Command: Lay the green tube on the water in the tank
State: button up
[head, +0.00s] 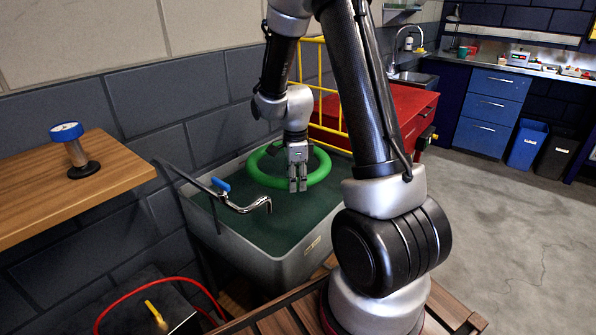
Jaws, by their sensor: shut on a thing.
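The green tube (263,177) is a ring at the far side of the water tank (290,268). It appears over or on the dark green water (255,222); I cannot tell whether it touches the surface. My gripper (297,186) points down at the near part of the ring, with its fingers in front of the tube. It is shut on the green tube. The fingers hide a part of the ring. The tank is grey, with its rim visible on the left and front.
A metal tap (248,206) with a blue handle reaches over the tank's left side. A wooden shelf (60,185) holds a blue-topped gauge (75,150). A yellow rack (325,100) and red cabinet (395,110) stand behind. A red hose (150,285) lies at lower left.

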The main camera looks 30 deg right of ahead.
notch_tip(320, 180, down, 9)
dwell(0.5)
jog(key=o, duration=1.1)
jog(key=shift+o, duration=0.2)
